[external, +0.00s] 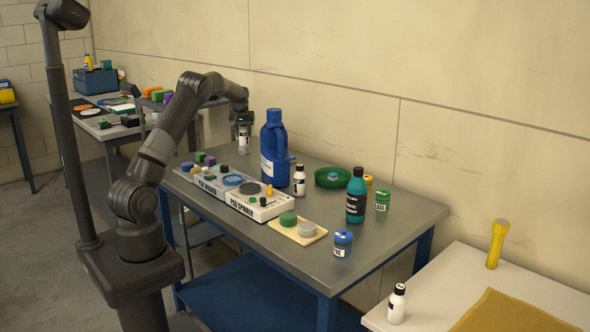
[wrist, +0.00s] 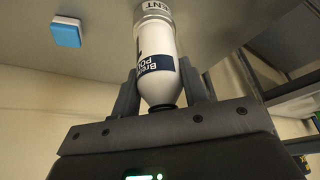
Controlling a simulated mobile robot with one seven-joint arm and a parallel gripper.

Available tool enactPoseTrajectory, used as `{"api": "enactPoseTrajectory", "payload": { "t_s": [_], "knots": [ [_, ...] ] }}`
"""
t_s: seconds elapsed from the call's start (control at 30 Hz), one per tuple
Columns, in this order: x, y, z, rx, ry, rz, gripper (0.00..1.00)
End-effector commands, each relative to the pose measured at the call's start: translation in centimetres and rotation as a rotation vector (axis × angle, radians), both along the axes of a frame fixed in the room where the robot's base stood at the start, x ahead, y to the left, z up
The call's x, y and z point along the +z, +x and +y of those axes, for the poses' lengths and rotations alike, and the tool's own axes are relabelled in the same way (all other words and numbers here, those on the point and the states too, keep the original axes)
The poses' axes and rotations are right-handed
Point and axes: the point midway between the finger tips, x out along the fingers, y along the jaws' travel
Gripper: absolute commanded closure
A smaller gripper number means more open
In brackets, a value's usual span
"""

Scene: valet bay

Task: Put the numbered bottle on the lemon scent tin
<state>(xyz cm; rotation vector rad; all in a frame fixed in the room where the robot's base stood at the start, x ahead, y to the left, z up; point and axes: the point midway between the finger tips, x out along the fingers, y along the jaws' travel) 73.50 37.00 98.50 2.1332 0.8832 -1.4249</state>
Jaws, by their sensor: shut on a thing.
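My gripper (external: 242,120) is shut on a white bottle (wrist: 158,52) with a dark blue label and a dark cap. The bottle also shows below the gripper in the external view (external: 243,138), at the back left of the grey table. In the wrist view the gripper fingers (wrist: 158,86) are on both sides of the bottle's neck end. A pale grey tin (wrist: 154,8) with part of a word ending in "NT" is at the bottle's base, in line with it. They look touching or very close. The tin's scent name and any bottle number cannot be read.
A large blue jug (external: 273,150) stands right of my gripper. Another white bottle (external: 299,181), a pad washer (external: 222,180), a green bowl (external: 332,177) and a dark green bottle (external: 356,197) share the table. A blue block (wrist: 66,32) lies near the held bottle in the wrist view.

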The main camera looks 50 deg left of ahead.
Motion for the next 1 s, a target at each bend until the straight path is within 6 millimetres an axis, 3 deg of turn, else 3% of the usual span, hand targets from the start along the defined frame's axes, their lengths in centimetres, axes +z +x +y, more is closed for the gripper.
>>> {"api": "enactPoseTrajectory", "payload": {
  "t_s": [0.3,0.33,0.57,0.83,1.0],
  "knots": [
    [-0.2,0.0,0.0,0.000,0.001,-0.001,0.86],
    [-0.2,0.0,0.0,0.000,0.000,0.000,0.58],
    [-0.2,0.0,0.0,0.000,0.001,-0.001,0.39],
    [-0.1,0.0,0.0,0.000,0.001,-0.001,0.38],
    [1.6,-0.3,-0.4,0.000,0.001,-0.003,0.38]
  ]
}}
